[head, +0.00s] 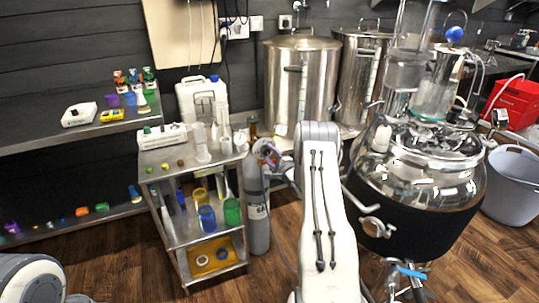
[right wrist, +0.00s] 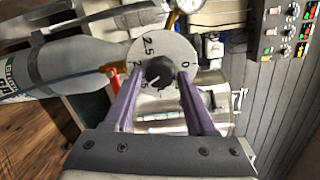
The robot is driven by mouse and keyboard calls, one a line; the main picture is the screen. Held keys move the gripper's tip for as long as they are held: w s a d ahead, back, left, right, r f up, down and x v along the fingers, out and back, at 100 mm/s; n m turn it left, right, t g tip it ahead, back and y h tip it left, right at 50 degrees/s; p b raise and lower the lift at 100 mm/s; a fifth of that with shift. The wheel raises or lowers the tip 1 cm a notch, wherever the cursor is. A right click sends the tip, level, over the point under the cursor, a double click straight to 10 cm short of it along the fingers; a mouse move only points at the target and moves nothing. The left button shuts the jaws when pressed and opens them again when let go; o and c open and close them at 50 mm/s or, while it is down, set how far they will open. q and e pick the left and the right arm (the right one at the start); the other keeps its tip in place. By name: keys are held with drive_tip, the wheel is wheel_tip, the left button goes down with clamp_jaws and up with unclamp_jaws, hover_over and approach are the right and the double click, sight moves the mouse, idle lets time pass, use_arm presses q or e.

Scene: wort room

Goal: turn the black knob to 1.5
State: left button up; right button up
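The black knob (right wrist: 159,73) sits at the centre of a round grey dial (right wrist: 178,48) in the right wrist view. The dial shows 2.5, 2 and 0; a figure at its lower left is partly hidden. I cannot clearly read the knob's pointer. My right gripper (right wrist: 148,75) is open, its purple fingers on either side of the knob with gaps visible. In the head view my right arm reaches toward the top of the grey gas cylinder (head: 258,220); the knob is too small to make out there. My left gripper is out of view.
The cylinder (right wrist: 75,65) lies left of the dial in the right wrist view, with a red lever (right wrist: 113,80) and a gauge (right wrist: 188,5) nearby. A steel cart (head: 215,240) stands left of the cylinder; a large kettle (head: 420,185) stands to the right.

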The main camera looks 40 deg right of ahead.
drive_tip(key=shift+o, duration=0.6)
drive_tip(key=s+a, duration=0.1)
drive_tip(key=s, duration=0.9)
drive_tip(key=shift+s+a+r, duration=0.2)
drive_tip(key=shift+a+r, duration=0.1)
drive_tip(key=shift+a, duration=0.05)
